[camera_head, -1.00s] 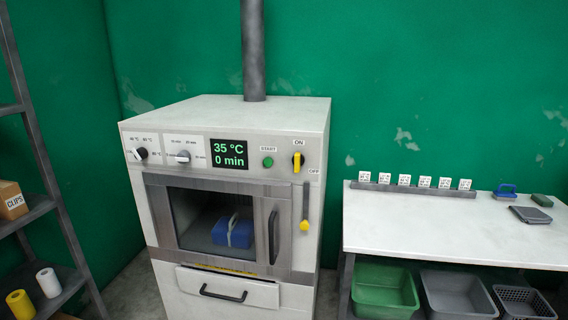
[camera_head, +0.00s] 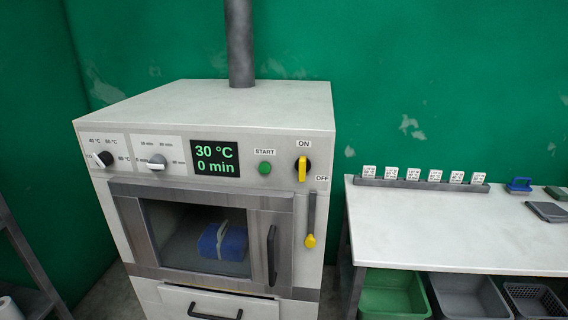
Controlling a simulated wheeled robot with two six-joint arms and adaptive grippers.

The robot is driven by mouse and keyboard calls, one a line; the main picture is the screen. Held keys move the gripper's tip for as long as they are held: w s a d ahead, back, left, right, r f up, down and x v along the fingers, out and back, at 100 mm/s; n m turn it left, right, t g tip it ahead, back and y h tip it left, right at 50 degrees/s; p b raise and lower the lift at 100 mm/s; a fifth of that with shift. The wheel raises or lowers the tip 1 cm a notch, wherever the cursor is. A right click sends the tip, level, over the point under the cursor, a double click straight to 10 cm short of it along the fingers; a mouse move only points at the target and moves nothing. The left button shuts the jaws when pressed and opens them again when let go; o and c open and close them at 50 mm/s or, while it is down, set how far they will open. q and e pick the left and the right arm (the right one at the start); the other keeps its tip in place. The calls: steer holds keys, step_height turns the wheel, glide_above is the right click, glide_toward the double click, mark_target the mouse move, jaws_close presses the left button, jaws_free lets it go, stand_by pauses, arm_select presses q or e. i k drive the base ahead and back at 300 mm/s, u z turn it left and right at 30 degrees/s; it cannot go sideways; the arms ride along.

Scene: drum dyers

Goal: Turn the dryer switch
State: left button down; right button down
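The white dryer (camera_head: 210,105) stands ahead of me against the green wall. Its yellow switch (camera_head: 302,169) stands upright, between the ON label above and the OFF label at lower right. Left of it are the green START button (camera_head: 265,168) and a display (camera_head: 215,160) reading 30 °C and 0 min. Further left are a grey time knob (camera_head: 157,162) and a black-and-white temperature knob (camera_head: 104,159). The dryer door (camera_head: 200,238) is closed, with a blue bundle (camera_head: 224,241) behind its window. Neither of my grippers is in view.
A yellow-ended lever (camera_head: 310,240) hangs down beside the door handle (camera_head: 272,255). A white table (camera_head: 450,235) on the right holds a row of small label cards (camera_head: 413,175). Green (camera_head: 390,295) and grey bins (camera_head: 465,298) sit under it. A dark shelf (camera_head: 30,265) is at left.

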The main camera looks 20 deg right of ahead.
mark_target(303, 164)
steer(key=z, duration=0.4)
steer(key=i, duration=0.65)
steer(key=z, duration=0.65)
